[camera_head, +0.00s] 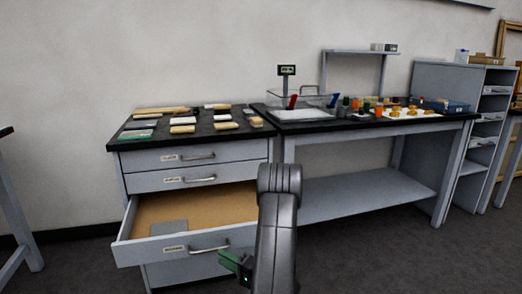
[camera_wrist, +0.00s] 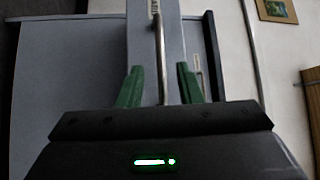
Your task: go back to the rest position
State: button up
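My gripper (camera_head: 232,260) is low in front of the open drawer (camera_head: 122,252) of the grey cabinet, close to the right end of its metal handle (camera_head: 208,248). In the wrist view, the two green fingers of my gripper (camera_wrist: 158,70) stand apart, with the handle bar (camera_wrist: 159,40) showing between them. Neither finger visibly touches the bar. I cannot tell how deep the bar lies between the fingers. The drawer is pulled well out and holds a flat grey piece (camera_head: 169,228) at its front left. My arm hides its right side.
Two shut drawers (camera_head: 196,155) sit above the open one. The black cabinet top (camera_head: 150,117) carries several pale blocks. A workbench (camera_head: 375,124) with a tray, jars and small orange pieces stands to the right, above a bare lower shelf (camera_head: 365,192). Dark floor (camera_head: 400,262) is clear at the right.

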aim_at(210, 249)
jog(key=shift+b+x, duration=0.55)
jog(key=shift+x, duration=2.75)
jog(key=shift+f, duration=0.1)
